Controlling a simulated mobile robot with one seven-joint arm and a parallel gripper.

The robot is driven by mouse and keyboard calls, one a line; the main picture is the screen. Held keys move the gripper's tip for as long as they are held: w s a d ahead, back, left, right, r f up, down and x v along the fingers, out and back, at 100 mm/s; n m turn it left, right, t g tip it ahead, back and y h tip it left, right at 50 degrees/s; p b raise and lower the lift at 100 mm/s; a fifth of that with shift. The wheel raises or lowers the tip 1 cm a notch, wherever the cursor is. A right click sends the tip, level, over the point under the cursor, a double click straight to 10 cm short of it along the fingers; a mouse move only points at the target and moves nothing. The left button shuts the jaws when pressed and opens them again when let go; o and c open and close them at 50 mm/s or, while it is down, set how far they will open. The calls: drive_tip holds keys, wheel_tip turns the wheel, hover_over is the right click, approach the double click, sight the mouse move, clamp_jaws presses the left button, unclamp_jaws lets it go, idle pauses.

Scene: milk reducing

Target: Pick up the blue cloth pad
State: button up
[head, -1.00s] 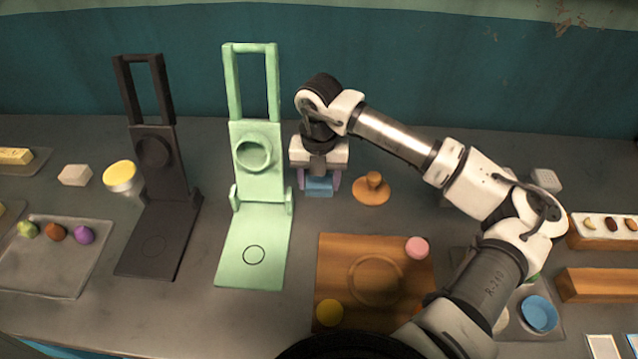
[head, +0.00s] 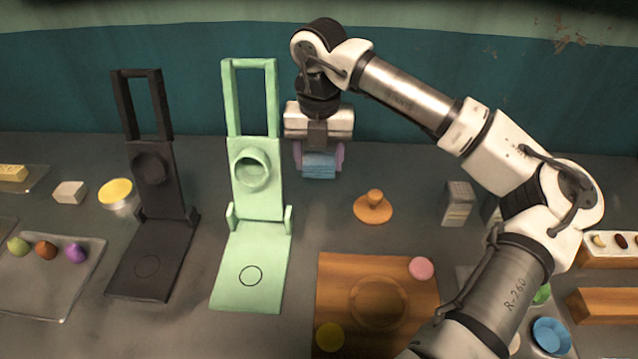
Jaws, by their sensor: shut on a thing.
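The blue cloth pad (head: 319,166) is a small, layered light-blue block at the upper middle of the head view. My gripper (head: 319,160) is shut on it, with a purplish finger on each side of the pad. The gripper points down and appears to hold the pad above the grey counter, just right of the green stand. The pad's upper part is partly hidden by the gripper.
A mint-green stand (head: 250,232) is close on the left, with a black stand (head: 155,225) beyond it. An orange knobbed lid (head: 373,208) and a wooden board (head: 334,272) are nearer. A grater-like block (head: 458,203) stands right.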

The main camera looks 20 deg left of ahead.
sight(319, 158)
wheel_tip(319, 158, up, 17)
drive_tip(key=b, duration=0.1)
drive_tip(key=shift+b, duration=0.4)
drive_tip(key=o, duration=0.4)
drive_tip(key=shift+f, duration=0.1)
drive_tip(key=c, duration=0.3)
